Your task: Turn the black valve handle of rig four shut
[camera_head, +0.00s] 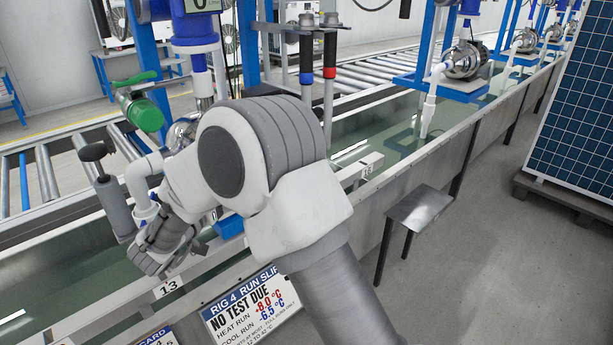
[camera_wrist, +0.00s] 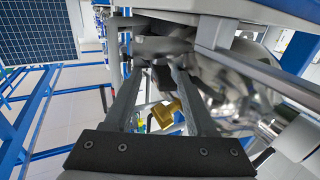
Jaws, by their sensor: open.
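In the wrist view my gripper (camera_wrist: 157,72) has its two dark fingers apart, with a clear gap between them. A brass block (camera_wrist: 168,114) shows in that gap, and a small dark part lies near the fingertips; I cannot tell what it belongs to. A black knob (camera_head: 93,151) sits above a grey cylinder (camera_head: 115,208) at the left. My arm covers the middle of rig four, and I cannot tell which black part is the task's handle.
The rig 4 run slip (camera_head: 250,303) hangs on the trough front, reading "NO TEST DUE". A water trough (camera_head: 440,150) runs to the upper right with more pumps above it. A small metal stool (camera_head: 420,207) and a solar panel (camera_head: 580,120) stand right; grey floor there is clear.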

